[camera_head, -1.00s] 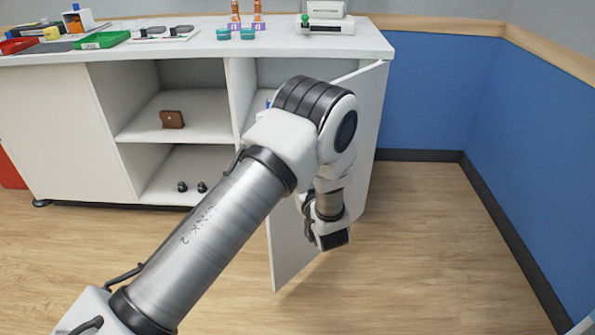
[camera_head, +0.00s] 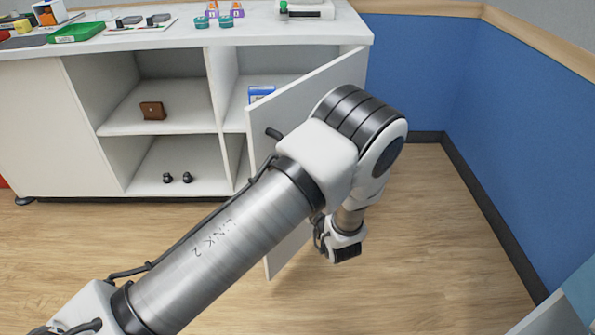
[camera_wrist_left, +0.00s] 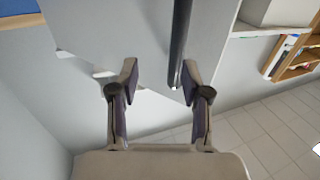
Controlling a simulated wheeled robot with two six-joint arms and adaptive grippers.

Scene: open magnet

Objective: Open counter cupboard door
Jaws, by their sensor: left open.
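The white counter cupboard door (camera_head: 300,100) stands partly open, hinged at the counter's right end, its free edge swung out toward me. A dark handle (camera_head: 273,134) shows near its free edge, partly behind my arm. My left gripper (camera_head: 345,252) hangs low on the outer side of the door. In the left wrist view, my left gripper (camera_wrist_left: 160,80) is open in front of a pale panel (camera_wrist_left: 100,30). A dark upright bar (camera_wrist_left: 180,45) shows between its fingertips, nearer the right finger; I cannot tell whether they touch. My right gripper is not in view.
Open shelves hold a brown wallet-like item (camera_head: 152,110), small dark objects (camera_head: 177,178) and a blue box (camera_head: 260,93). A green tray (camera_head: 76,33) and other items stand on the countertop. A blue wall (camera_head: 405,70) bounds the right; wooden floor lies clear before it.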

